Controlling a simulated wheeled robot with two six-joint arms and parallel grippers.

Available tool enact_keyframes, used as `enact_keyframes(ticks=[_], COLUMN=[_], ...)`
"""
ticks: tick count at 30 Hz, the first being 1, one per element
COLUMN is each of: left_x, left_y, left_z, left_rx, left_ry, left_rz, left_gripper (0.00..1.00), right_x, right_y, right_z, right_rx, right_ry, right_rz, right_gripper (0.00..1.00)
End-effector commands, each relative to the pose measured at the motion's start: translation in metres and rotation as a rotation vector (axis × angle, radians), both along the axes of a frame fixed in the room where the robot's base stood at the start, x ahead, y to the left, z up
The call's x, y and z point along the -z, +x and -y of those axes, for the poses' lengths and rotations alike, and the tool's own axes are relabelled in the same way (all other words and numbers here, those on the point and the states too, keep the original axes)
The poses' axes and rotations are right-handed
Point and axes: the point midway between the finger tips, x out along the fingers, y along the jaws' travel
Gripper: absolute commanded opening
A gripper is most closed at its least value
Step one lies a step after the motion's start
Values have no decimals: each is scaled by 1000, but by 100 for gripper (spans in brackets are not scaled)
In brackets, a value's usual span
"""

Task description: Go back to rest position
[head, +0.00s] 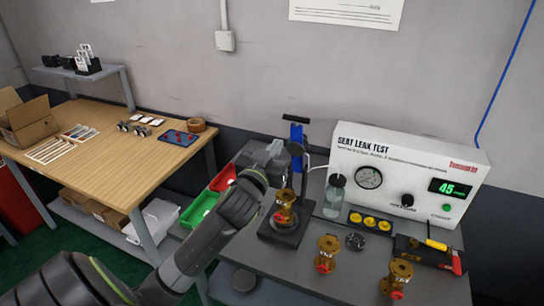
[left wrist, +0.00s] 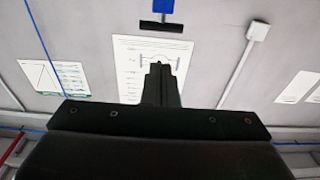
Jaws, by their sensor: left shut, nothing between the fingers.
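My left arm comes in from the lower left in the head view. Its gripper (head: 282,152) is raised over the left end of the grey test bench (head: 262,262), just left of the blue clamp stand. In the left wrist view the gripper's fingers (left wrist: 160,78) are together with nothing between them, pointing toward the wall. The blue clamp stand (head: 296,139) has a brass valve (head: 285,207) on its dark base. Its black T-handle shows in the left wrist view (left wrist: 160,27). My right gripper is not in view.
The seat leak test box (head: 400,165) stands at the back right. Two brass valves (head: 327,254) (head: 397,277), a bottle (head: 334,197) and a yellow-handled tool (head: 437,245) are on the bench. Red and green bins (head: 198,211) lie close by my forearm. A wooden table (head: 100,160) is at left.

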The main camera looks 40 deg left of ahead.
Motion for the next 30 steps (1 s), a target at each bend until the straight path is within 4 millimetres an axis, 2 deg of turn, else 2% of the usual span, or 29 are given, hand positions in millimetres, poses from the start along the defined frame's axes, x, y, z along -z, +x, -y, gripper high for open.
enact_keyframes(ticks=[6, 12, 14, 17, 20, 24, 27, 30], left_x=[1, 1, 6, 34, 85, 165, 206, 233], left_y=[-15, -17, -19, -32, -62, -130, -180, -226], left_z=[3, 3, 3, 1, 0, 6, 15, 26], left_rx=[0, -1, -6, -31, -69, -101, -92, -70], left_ry=[1, 0, -2, -12, -23, -35, -44, -51], left_rz=[0, -2, -19, -107, -283, -609, -816, -989], left_gripper=[0, 0, 0, 0, 0, 0, 0, 0], right_x=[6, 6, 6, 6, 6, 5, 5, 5], right_y=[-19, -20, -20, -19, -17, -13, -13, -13], right_z=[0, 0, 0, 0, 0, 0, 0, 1], right_rx=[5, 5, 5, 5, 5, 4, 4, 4], right_ry=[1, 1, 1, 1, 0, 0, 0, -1], right_rz=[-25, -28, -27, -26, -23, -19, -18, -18], right_gripper=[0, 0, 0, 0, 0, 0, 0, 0])
